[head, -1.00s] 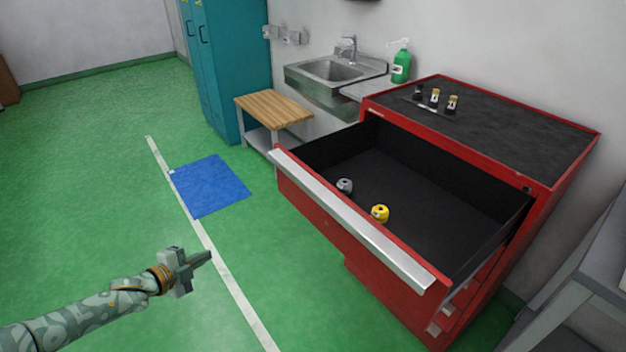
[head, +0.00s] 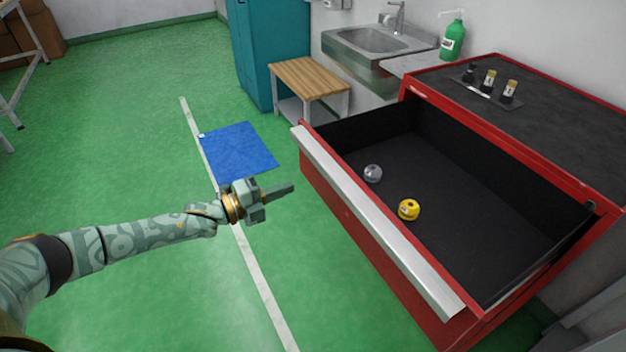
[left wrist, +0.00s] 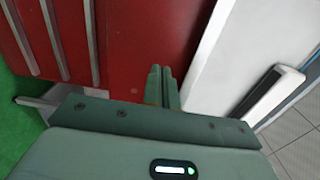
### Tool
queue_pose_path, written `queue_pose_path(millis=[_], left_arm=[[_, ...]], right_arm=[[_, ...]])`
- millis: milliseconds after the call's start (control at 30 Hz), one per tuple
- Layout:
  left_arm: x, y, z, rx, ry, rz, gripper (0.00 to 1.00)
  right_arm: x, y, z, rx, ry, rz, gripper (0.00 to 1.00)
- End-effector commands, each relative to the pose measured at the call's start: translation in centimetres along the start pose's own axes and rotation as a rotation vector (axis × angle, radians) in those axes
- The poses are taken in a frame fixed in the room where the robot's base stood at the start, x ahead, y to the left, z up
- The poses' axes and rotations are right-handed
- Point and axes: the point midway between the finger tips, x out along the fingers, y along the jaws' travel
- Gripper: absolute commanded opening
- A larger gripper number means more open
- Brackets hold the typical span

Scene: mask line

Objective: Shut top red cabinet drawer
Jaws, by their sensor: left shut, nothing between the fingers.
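The red cabinet (head: 560,180) stands at the right in the head view. Its top drawer (head: 330,190) is pulled far out, with a silver handle strip (head: 380,225) along its front edge. Inside lie a grey round object (head: 373,173) and a yellow one (head: 409,209). My left gripper (head: 290,188) is shut and empty, just left of the drawer front in the picture, with its tips pointing towards it. A gap to the handle strip shows. In the left wrist view, the shut fingers (left wrist: 160,85) appear before a red surface (left wrist: 150,45). My right gripper is not in view.
A tray with small bottles (head: 490,88) stands on the cabinet top. A wooden-topped bench (head: 308,75), sink (head: 370,45) and teal locker (head: 268,50) are behind.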

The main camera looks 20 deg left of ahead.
Motion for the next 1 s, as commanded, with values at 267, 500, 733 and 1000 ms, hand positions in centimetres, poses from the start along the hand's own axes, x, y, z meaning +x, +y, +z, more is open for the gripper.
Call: queue_pose_path(millis=[267,500,733,1000], left_arm=[[5.5,0.3,0.1,0.000,0.000,0.000,0.00],[7.6,0.2,0.0,0.000,-0.001,0.003,0.00],[7.8,0.1,0.0,-0.001,-0.001,0.002,0.00],[7.9,0.1,0.0,-0.001,-0.001,0.002,0.00]], right_arm=[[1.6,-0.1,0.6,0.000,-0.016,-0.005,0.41],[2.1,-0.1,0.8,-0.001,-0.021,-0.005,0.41],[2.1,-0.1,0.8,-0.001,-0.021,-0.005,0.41],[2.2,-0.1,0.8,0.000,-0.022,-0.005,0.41]])
